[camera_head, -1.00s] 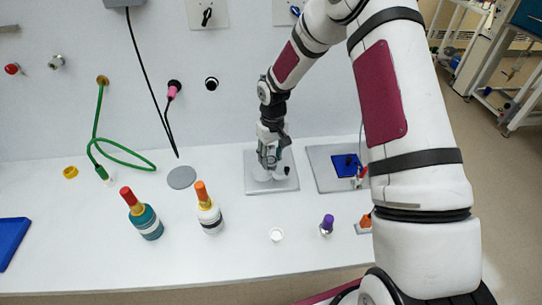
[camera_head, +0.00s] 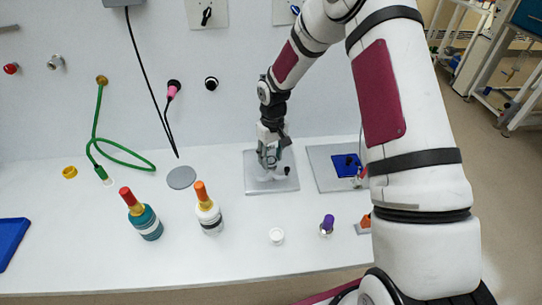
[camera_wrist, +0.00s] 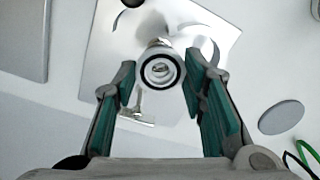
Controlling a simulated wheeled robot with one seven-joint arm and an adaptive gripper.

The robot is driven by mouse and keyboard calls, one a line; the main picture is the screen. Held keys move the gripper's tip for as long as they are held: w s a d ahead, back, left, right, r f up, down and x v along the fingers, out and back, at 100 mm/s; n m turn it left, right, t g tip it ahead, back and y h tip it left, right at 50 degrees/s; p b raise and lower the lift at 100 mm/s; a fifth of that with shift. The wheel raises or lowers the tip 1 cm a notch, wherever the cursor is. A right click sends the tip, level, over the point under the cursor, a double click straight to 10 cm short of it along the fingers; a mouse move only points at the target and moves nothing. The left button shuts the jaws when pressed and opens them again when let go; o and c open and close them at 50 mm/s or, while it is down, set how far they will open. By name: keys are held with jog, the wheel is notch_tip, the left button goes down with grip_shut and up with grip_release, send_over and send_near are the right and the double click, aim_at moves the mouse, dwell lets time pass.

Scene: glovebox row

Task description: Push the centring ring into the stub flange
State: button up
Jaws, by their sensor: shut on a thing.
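The centring ring (camera_wrist: 178,71) shows in the wrist view as a pale and dark round ring between my fingertips. My gripper (camera_wrist: 158,82) is shut on it, with a green pad on each side. A shiny metal piece, probably the stub flange (camera_wrist: 158,43), shows just behind the ring over the grey plate. The ring appears lined up close to it, but I cannot tell whether they touch. In the head view my gripper (camera_head: 269,164) is low over the square grey plate (camera_head: 288,185), and the fingers largely hide the ring and flange.
A second grey plate with a blue pad (camera_head: 346,165) lies to the right. A teal bottle (camera_head: 149,226), a white bottle (camera_head: 209,218), a small white cup (camera_head: 277,236) and a purple-topped item (camera_head: 327,224) stand in front. A grey disc (camera_head: 181,178) lies to the left.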

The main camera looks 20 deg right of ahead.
aim_at(272, 161)
jog(key=shift+f+b, duration=0.3)
jog(key=shift+f, duration=0.75)
jog(key=o, duration=1.1)
jog(key=r, duration=1.2)
jog(key=shift+d, duration=0.2)
